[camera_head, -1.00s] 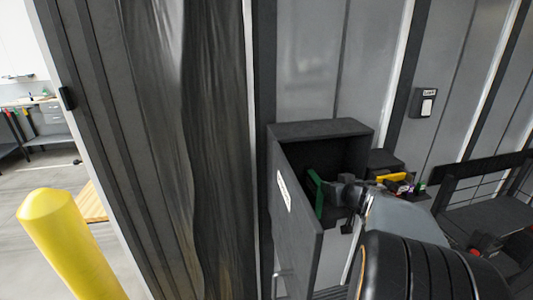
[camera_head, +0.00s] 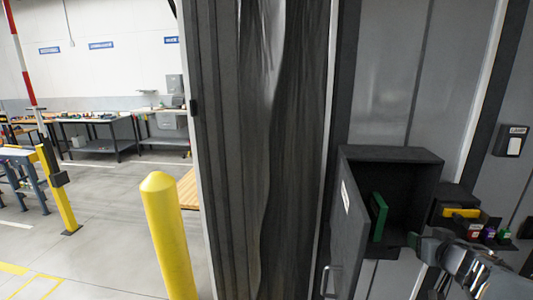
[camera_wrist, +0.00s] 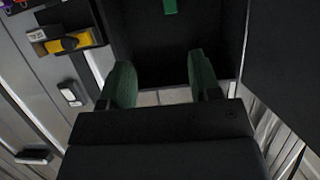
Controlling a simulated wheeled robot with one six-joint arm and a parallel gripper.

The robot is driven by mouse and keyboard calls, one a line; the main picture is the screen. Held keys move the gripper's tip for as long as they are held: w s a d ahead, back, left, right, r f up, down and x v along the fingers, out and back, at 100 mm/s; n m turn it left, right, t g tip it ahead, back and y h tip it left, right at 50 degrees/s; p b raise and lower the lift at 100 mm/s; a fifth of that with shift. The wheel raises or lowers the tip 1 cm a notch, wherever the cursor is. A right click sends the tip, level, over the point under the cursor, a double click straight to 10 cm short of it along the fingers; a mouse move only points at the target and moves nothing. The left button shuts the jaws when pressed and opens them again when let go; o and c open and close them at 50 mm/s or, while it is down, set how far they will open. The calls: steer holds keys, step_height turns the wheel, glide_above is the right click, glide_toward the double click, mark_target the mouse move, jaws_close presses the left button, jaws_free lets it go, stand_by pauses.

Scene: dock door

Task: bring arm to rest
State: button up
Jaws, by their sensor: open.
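My gripper (camera_wrist: 160,82) shows in the wrist view with its two green fingers apart and nothing held between them. In the head view my arm comes in from the lower right, and its end is in front of the open dark wall cabinet (camera_head: 405,154). A green piece (camera_head: 379,217) shows at the cabinet's opening; I cannot tell from the head view whether it is a finger. A small green item (camera_wrist: 169,6) shows against the dark cabinet interior in the wrist view.
The cabinet door (camera_head: 347,240) stands open on the left. A shelf right of the cabinet holds a yellow item (camera_head: 460,213) and small coloured boxes (camera_head: 474,231). A wall switch (camera_head: 513,141) is further right. A yellow bollard (camera_head: 168,235) stands left; open floor lies beyond it.

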steer(key=s+d+f+m+g+h, duration=0.3)
steer(key=s+d+g+h, duration=0.2)
steer(key=s+g+h, duration=0.15)
steer(key=s+a+n+y, duration=0.1)
steer(key=s+a+y, duration=0.1)
steer(key=a, duration=0.8)
steer(key=s+a+f+n+g+y, duration=0.1)
steer(key=s+a+n+y, duration=0.1)
steer(key=a, duration=0.8)
steer(key=s+a+n+g+y, duration=0.1)
steer(key=s+a+y, duration=0.3)
steer(key=a, duration=0.6)
steer(key=shift+s+f, duration=0.15)
steer(key=shift+f, duration=0.15)
